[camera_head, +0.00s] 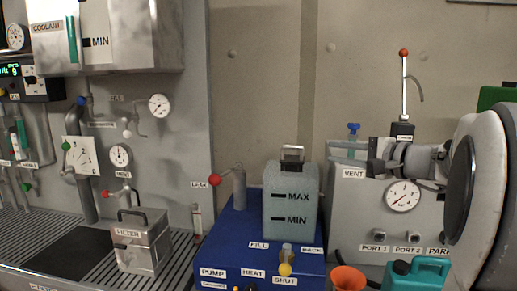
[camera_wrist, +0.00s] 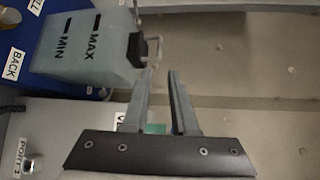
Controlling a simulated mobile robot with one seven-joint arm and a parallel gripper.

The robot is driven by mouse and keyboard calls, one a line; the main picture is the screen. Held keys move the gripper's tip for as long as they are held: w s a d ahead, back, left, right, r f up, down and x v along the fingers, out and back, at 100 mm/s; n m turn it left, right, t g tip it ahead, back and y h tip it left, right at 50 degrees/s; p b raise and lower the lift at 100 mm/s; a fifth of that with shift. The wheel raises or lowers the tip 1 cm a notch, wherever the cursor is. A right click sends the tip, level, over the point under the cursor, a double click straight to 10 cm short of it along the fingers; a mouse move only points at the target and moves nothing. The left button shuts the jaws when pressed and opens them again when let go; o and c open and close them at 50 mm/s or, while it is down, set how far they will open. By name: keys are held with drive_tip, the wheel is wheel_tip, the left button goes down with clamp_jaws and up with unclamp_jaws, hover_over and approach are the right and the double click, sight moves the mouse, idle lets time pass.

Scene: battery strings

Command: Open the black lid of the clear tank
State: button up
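The clear tank (camera_head: 290,205), pale blue-grey with MAX and MIN marks, stands upright on a blue box. Its small black lid (camera_head: 291,156) sits at the top with a metal loop around it, and looks shut. In the wrist view the tank (camera_wrist: 75,48) lies sideways at the upper left, with the black lid (camera_wrist: 137,50) at its right end. My gripper (camera_wrist: 161,72) shows two grey fingers with a gap between them, empty. Its fingertips appear close below the lid and loop in that picture; depth is hard to tell. In the head view my arm comes from the right.
The blue box (camera_head: 225,250) carries a red-knobbed lever (camera_head: 215,180) left of the tank. A grey panel (camera_head: 352,215) with a gauge and a blue valve (camera_head: 353,128) stands to the right. An orange funnel (camera_head: 348,278) and a teal can (camera_head: 415,275) stand in front.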

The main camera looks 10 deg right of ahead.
sight(295, 147)
drive_tip(key=x, duration=1.5)
drive_tip(key=shift+w, duration=0.1)
drive_tip(key=shift+c, duration=0.3)
clamp_jaws()
idle(0.4)
